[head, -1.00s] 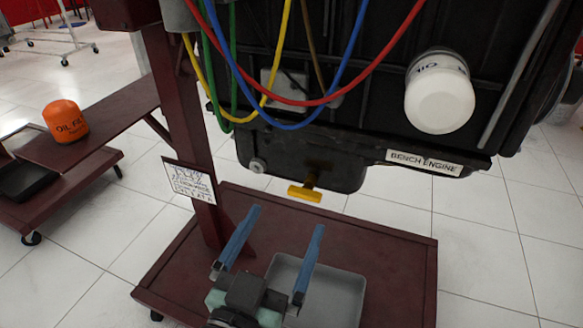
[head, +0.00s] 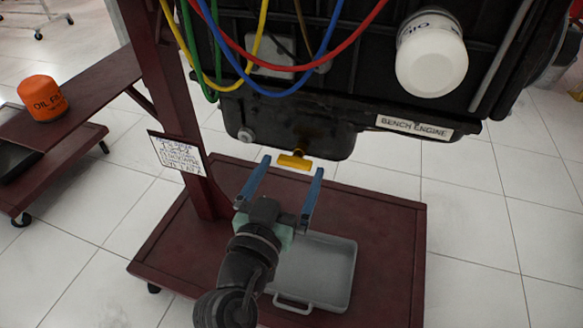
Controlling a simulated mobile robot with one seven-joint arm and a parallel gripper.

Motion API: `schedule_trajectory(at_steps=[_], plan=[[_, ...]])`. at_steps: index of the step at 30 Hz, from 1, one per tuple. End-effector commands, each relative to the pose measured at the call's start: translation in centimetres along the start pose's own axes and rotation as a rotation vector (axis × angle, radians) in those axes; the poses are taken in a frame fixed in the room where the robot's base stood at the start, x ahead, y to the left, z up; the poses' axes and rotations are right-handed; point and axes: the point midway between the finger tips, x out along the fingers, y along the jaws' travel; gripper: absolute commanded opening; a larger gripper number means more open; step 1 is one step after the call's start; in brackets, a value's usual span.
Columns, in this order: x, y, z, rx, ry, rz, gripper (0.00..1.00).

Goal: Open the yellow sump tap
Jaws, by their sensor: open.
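The yellow sump tap (head: 294,161) sticks out of the lower front of the black sump (head: 300,133) under the engine. Its T-shaped handle lies roughly level, tilted slightly in the picture. My gripper (head: 292,164) is open, with one blue finger on each side of the tap handle in the picture. The fingertips are close to the handle's two ends. I cannot tell whether they touch it or are still short of it in depth. Nothing is held.
A grey drain tray (head: 342,270) rests on the dark red stand base (head: 395,215) below my gripper. A paper sign (head: 178,153) hangs by the red post at left. Coloured hoses and a white oil filter (head: 431,62) are above. An orange filter (head: 42,97) stands on a side shelf.

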Motion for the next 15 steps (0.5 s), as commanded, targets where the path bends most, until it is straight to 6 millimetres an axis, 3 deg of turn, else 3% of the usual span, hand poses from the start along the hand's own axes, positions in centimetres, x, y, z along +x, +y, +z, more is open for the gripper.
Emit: schedule_trajectory(at_steps=[6, 14, 15], plan=[[1.43, 0.00, -0.01, 0.000, 0.001, 0.000, 1.00], [1.52, 0.00, -0.03, 0.000, 0.000, 0.000, 1.00], [1.51, 0.00, -0.03, 0.000, 0.000, 0.000, 0.96]])
